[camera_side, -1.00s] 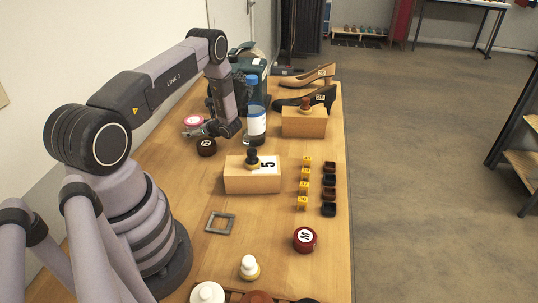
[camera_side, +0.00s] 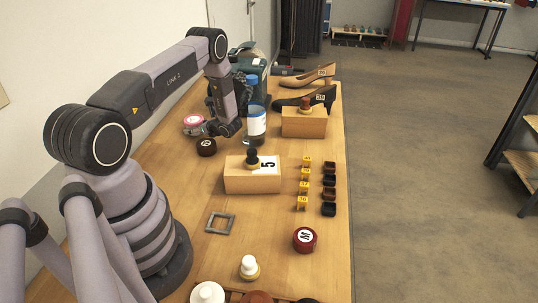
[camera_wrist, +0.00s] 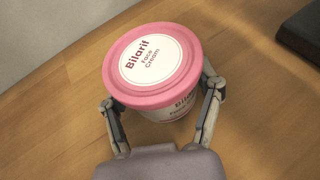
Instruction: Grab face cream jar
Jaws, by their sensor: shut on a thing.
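The face cream jar (camera_wrist: 152,62) has a pink lid with a white "Bilarif Face Cream" label. In the wrist view it is between the two fingers of my gripper (camera_wrist: 163,105), which are shut on its sides below the lid. In the side view the jar (camera_side: 193,120) is at the wall side of the wooden table, with my gripper (camera_side: 203,129) at it. My fingers are small there and partly hidden by my wrist. I cannot tell whether the jar touches the table.
A wooden block marked 5 (camera_side: 252,180) is nearer the camera. A dark object (camera_wrist: 301,32) is at the wrist view's upper right.

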